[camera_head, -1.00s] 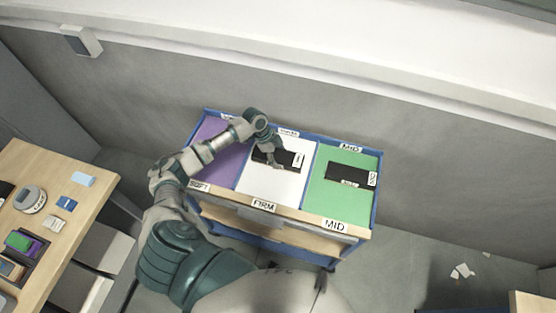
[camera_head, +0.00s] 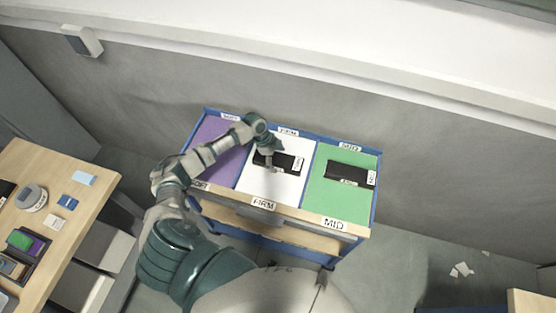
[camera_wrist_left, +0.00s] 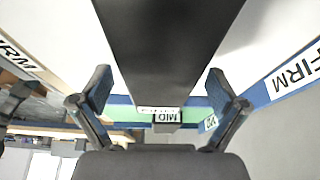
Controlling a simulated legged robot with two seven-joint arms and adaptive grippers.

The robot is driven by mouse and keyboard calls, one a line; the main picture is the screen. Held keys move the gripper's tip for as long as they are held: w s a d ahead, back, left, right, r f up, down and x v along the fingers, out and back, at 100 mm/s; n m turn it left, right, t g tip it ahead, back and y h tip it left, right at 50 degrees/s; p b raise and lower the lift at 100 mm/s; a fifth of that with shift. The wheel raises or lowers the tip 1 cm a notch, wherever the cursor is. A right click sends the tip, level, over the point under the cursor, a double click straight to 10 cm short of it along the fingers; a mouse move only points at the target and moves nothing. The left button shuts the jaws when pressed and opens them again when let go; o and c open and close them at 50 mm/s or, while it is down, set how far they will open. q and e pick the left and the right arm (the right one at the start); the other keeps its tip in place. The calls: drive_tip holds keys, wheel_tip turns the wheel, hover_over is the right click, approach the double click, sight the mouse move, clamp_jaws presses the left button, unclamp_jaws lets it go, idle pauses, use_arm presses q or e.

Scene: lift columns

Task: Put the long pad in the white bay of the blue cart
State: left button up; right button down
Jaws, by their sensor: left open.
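The blue cart (camera_head: 374,205) has purple, white and green bays. A long black pad (camera_head: 287,161) with a white end tag lies in the white bay (camera_head: 258,184), the one marked FIRM. My left gripper (camera_head: 271,163) is over this pad's left part and hides some of it. In the left wrist view the pad (camera_wrist_left: 168,40) runs between the two spread fingers of my open left gripper (camera_wrist_left: 160,82), with white surface on both sides. Whether the fingers touch it I cannot tell. My right gripper is out of view.
Another black pad (camera_head: 347,173) lies in the green bay (camera_head: 333,203), marked MID. The purple bay (camera_head: 212,155) looks empty where it shows; my arm crosses it. A wooden table (camera_head: 84,207) with small items stands at left. A grey wall is behind the cart.

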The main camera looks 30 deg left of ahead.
use_arm(q)
drive_tip(key=v, duration=1.1)
drive_tip(key=shift+b, duration=0.35)
drive_tip(key=shift+s+a, duration=0.1)
